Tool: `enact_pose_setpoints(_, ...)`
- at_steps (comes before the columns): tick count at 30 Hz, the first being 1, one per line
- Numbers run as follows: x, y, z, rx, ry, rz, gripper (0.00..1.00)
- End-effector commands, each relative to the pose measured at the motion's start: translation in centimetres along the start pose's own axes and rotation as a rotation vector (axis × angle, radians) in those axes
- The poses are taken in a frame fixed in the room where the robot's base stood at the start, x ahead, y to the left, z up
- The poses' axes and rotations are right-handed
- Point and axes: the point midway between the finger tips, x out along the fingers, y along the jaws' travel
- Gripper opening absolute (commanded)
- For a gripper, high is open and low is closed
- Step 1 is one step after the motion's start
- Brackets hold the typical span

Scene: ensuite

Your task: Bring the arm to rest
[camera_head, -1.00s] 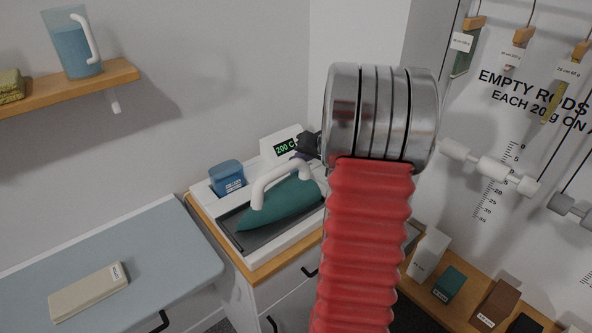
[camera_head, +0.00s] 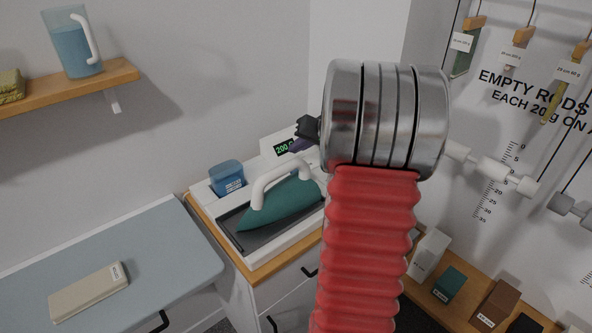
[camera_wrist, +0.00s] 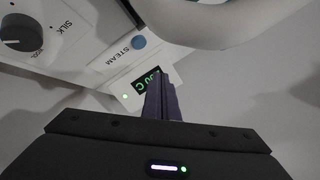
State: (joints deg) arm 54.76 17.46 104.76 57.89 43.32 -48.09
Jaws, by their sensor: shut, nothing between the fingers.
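My arm with its red bellows and metal wrist stands upright in the middle of the head view. My gripper (camera_head: 300,145) shows only in part at the left of the metal wrist, above the back of the iron's station. In the wrist view the gripper's dark fingers (camera_wrist: 163,100) are together with nothing between them, in front of the green display (camera_wrist: 146,82). The teal iron (camera_head: 282,203) with its white handle rests on the station (camera_head: 262,257), below and left of the gripper. The handle (camera_wrist: 215,18) passes across the top of the wrist view.
A blue container (camera_head: 227,177) stands beside the iron. A padded board (camera_head: 120,255) holds a beige block (camera_head: 88,291). A shelf (camera_head: 70,88) carries a blue jug (camera_head: 73,45). Rods hang on the right, with several blocks on a ledge (camera_head: 462,316) below.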

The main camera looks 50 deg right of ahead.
Motion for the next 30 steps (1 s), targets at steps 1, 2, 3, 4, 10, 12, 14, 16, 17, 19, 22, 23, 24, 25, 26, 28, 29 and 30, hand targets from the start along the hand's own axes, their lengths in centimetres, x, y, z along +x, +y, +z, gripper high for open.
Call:
enact_pose_setpoints(1,-0.3,-0.2,-0.2,-0.002,0.001,0.000,0.00)
enact_pose_setpoints(2,-0.5,-0.3,-0.3,-0.003,0.001,0.000,0.00)
enact_pose_setpoints(3,-0.6,-0.5,-0.5,-0.002,0.001,-0.001,0.00)
enact_pose_setpoints(4,-0.7,-0.5,-0.5,-0.001,0.001,-0.001,0.00)
enact_pose_setpoints(10,-0.9,-0.7,-0.6,0.000,-0.001,0.000,0.00)
enact_pose_setpoints(12,-0.9,-0.7,-0.6,0.000,-0.001,0.000,0.00)
enact_pose_setpoints(14,-0.9,-0.7,-0.6,0.000,0.000,0.000,0.00)
enact_pose_setpoints(16,-0.9,-0.7,-0.6,0.000,0.000,0.000,0.00)
enact_pose_setpoints(17,-0.9,-0.7,-0.6,0.000,0.000,0.000,0.00)
enact_pose_setpoints(19,-0.9,-0.7,-0.6,0.000,0.000,0.000,0.00)
enact_pose_setpoints(22,-0.9,-0.7,-0.6,0.000,0.000,0.000,0.00)
enact_pose_setpoints(23,-0.9,-0.7,-0.6,0.000,-0.001,0.000,0.00)
enact_pose_setpoints(24,-0.9,-0.8,-0.6,-0.001,-0.001,0.000,0.00)
enact_pose_setpoints(25,-0.9,-0.9,-0.5,-0.003,-0.003,0.000,0.00)
enact_pose_setpoints(26,-0.9,-1.1,-0.4,-0.006,-0.005,-0.001,0.00)
enact_pose_setpoints(28,-1.0,-2.0,0.0,-0.017,-0.014,-0.002,0.00)
enact_pose_setpoints(29,-1.1,-2.6,0.2,-0.023,-0.019,-0.004,0.00)
enact_pose_setpoints(30,-1.2,-3.4,0.7,-0.034,-0.029,-0.005,0.00)
